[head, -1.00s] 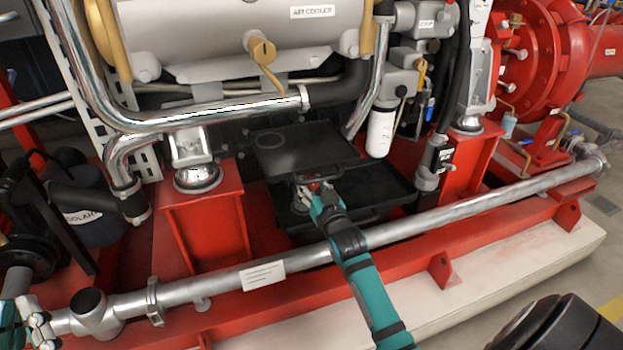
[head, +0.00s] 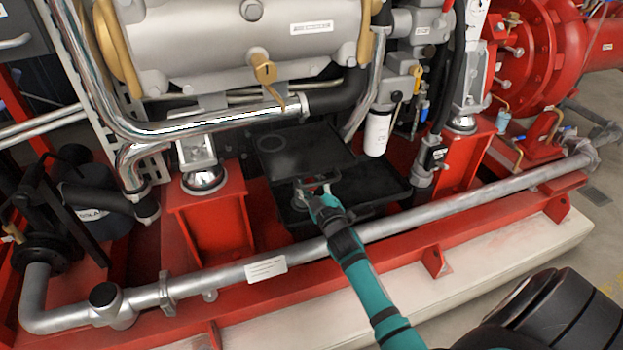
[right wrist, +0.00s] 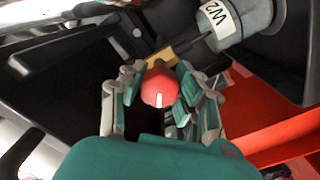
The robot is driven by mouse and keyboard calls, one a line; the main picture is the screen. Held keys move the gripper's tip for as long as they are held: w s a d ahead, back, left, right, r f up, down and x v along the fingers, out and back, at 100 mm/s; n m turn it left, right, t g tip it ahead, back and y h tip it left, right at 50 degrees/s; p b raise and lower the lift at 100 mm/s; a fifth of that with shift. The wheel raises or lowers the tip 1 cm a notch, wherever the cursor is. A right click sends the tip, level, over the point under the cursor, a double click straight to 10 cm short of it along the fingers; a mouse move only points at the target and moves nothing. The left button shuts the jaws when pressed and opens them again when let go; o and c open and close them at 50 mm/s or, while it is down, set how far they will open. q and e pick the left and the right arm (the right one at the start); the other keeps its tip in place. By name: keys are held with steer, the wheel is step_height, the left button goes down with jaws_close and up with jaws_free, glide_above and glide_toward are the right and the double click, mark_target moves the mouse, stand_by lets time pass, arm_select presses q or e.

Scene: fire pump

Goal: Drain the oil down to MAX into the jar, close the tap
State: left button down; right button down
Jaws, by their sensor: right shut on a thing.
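My right gripper (head: 311,197) reaches in over the silver rail to the dark area under the engine. In the right wrist view, its fingers (right wrist: 158,92) are closed around a red knob (right wrist: 158,88) with a white mark. The knob sits by a small brass fitting (right wrist: 162,60), which joins a grey cylinder (right wrist: 240,22) labelled W2. I cannot make out an oil level, a MAX mark or the jar in either view. My left gripper is not in view.
A flat black panel (head: 300,150) and a black tray (head: 375,185) lie around the right gripper. The silver rail (head: 400,227) runs across in front, under my right arm. Red pedestals (head: 215,225) stand on both sides. A white filter (head: 377,133) hangs at the right.

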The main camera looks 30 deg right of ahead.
steer(key=n, duration=0.3)
steer(key=shift+n, duration=0.3)
steer(key=shift+n+p, duration=0.3)
steer(key=shift+n, duration=0.1)
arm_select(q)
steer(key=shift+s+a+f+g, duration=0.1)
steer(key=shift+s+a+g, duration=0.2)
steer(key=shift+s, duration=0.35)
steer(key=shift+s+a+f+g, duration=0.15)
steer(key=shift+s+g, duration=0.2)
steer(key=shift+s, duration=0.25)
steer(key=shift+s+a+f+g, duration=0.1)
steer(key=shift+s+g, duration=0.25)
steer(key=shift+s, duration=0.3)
arm_select(e)
steer(key=shift+n, duration=1.1)
steer(key=c, duration=0.9)
jaws_free()
steer(key=shift+s, duration=0.1)
steer(key=v, duration=1.1)
steer(key=shift+s, duration=0.35)
